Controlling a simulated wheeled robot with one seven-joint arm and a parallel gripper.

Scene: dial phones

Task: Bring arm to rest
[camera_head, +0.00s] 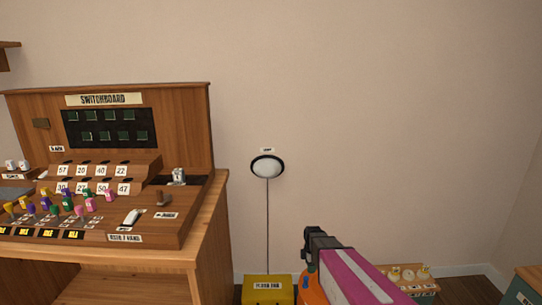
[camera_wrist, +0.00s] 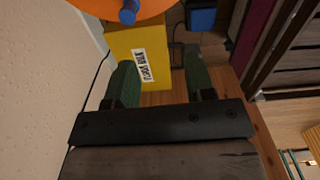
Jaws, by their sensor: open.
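My gripper (camera_wrist: 158,85) shows in the wrist view with its two green fingers apart and nothing between them. In the head view my gripper (camera_head: 318,240) is at the end of my pink arm, in the lower middle, right of the switchboard (camera_head: 150,120) and away from it. Beyond the fingers in the wrist view is a yellow box (camera_wrist: 135,45) with a white label. The gripper appears to be above the floor, not touching anything that I can see.
The switchboard's wooden desk (camera_head: 205,245) stands at left, with coloured plugs on it. A round lamp (camera_head: 267,166) hangs on the wall, its cord running down to the yellow box (camera_head: 268,288). A wooden crate (camera_head: 415,285) with pale round items is at lower right. The wall area at right is clear.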

